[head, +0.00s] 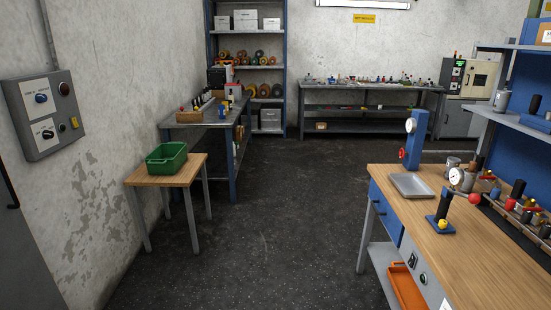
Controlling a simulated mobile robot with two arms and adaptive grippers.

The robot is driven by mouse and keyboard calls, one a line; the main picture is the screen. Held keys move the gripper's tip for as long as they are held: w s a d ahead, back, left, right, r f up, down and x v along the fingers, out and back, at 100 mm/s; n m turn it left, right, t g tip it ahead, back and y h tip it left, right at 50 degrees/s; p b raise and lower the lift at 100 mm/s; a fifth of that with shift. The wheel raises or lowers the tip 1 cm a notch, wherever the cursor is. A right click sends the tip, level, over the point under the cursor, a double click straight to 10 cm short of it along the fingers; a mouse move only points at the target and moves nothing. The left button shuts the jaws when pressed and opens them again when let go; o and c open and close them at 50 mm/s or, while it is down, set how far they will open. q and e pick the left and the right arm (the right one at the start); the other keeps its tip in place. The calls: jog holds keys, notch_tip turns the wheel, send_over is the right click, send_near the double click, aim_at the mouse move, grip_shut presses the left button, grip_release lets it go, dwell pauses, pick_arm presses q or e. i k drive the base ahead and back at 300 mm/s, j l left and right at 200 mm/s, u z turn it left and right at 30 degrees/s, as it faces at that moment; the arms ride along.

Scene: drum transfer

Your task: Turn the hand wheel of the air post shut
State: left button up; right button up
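The blue air post (413,146) stands upright at the far left corner of the wooden workbench on the right in the head view. A round white gauge (410,125) is on its upper part. A small red hand wheel (403,153) sticks out low on its left side. The wheel is too small for me to tell how far it is turned. Neither of my grippers shows in this view.
A small table (140,178) with a green crate (166,163) stands left. The dark floor (270,230) between is clear.

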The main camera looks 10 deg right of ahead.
aim_at(402, 152)
jog(key=i, duration=2.15)
jog(key=i+j+z, duration=0.1)
jog(key=i, duration=0.95)
jog(key=i+z, duration=0.4)
jog(key=i+j+z, duration=0.25)
jog(key=z, duration=0.15)
jog(key=i+j+z, duration=0.75)
jog(key=k+l, duration=0.1)
